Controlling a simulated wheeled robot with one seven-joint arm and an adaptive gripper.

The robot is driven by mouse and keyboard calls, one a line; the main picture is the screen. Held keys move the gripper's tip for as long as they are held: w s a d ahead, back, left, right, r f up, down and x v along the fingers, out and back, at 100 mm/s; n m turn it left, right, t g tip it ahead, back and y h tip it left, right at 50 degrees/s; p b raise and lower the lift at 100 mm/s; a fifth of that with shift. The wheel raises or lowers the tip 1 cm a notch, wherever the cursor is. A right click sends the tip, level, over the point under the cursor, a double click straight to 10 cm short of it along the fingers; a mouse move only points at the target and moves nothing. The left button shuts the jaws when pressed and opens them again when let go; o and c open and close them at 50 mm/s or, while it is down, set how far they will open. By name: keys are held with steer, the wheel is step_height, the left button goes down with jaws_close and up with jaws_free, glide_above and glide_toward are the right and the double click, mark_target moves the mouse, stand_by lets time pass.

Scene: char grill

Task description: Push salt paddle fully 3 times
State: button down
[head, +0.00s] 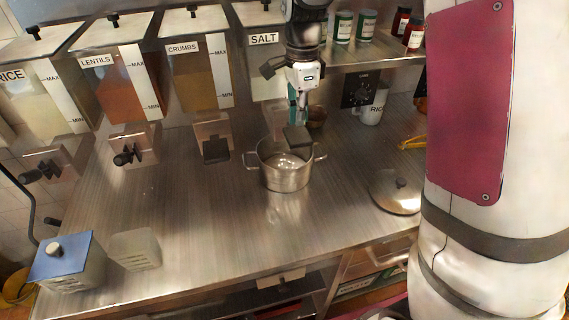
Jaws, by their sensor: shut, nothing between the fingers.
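The salt dispenser (258,75) is a clear-fronted hopper labelled SALT on the back wall, partly hidden behind my arm. Its paddle (297,138) is a dark plate just above the back rim of a steel pot (285,178). My gripper (298,116) points down in front of the dispenser's right side, directly above the paddle in the picture. It is shut with nothing in it. I cannot tell whether its tips touch the paddle. The pot stands upright on the counter with its open top under the paddle; its bottom shows a few light reflections or grains.
Crumbs (198,75), lentils (112,85) and rice (40,95) dispensers line the wall to the left. A pot lid (396,192) lies right of the pot. A white mug (374,106) and a shelf with jars (366,26) stand behind. The counter's front middle is clear.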

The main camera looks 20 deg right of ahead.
steer(key=shift+r+p, duration=0.3)
steer(key=shift+r, duration=1.95)
steer(key=s+r+n+t+b, duration=0.2)
steer(key=s+r+n+t, duration=0.1)
steer(key=s+r+n, duration=0.6)
steer(key=s+f+n+t+b, duration=0.2)
steer(key=s+f+n, duration=0.2)
steer(key=s+n, duration=0.5)
steer(key=s, duration=0.3)
steer(key=shift+s+f+t, duration=0.2)
steer(key=shift+s+t, duration=0.1)
steer(key=shift+s, duration=0.1)
